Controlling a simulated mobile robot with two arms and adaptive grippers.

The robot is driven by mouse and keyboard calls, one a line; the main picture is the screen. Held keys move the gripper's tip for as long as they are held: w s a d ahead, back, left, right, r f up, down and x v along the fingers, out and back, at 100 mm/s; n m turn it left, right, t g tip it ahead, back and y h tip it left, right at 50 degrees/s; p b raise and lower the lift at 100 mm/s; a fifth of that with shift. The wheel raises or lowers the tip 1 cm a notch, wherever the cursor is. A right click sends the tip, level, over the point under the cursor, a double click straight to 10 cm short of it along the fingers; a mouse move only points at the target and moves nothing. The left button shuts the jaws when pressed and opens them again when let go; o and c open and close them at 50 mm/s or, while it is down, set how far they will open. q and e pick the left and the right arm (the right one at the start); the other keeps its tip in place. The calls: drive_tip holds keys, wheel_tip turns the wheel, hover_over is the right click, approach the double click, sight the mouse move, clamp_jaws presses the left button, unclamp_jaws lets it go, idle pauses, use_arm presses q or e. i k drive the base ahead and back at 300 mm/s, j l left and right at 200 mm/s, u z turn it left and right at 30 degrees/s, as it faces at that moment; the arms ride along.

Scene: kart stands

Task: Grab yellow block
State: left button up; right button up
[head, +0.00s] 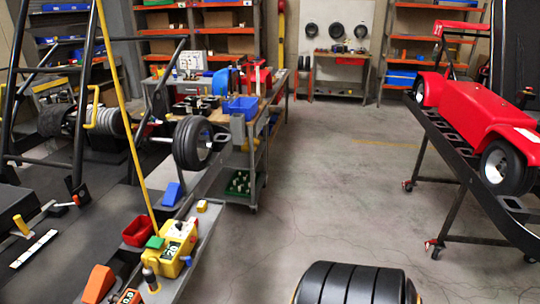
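A small yellow block (202,206) sits on the narrow grey bench at the lower left of the head view, right of a blue wedge-shaped piece (172,194). It is apart from the larger yellow device (178,252) nearer to me, which has a small display on its face. Neither of my grippers shows in this view, so I cannot see either one relative to the block.
A yellow pole (128,125) rises left of the block. Black tyres (352,287) stand at the bottom. A red kart (468,108) is on the right; the middle floor is clear.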

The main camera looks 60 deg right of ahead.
sight(201, 207)
drive_tip(key=k+j+z, duration=0.1)
drive_tip(key=z, duration=1.45)
drive_tip(key=u, duration=0.3)
drive_tip(key=i+l+u, duration=0.15)
drive_tip(key=l+u, duration=0.15)
drive_tip(key=i+l+u, duration=0.15)
drive_tip(key=l+u, duration=0.15)
drive_tip(key=i+l+u, duration=0.1)
drive_tip(key=l+u, duration=0.2)
drive_tip(key=l, duration=0.1)
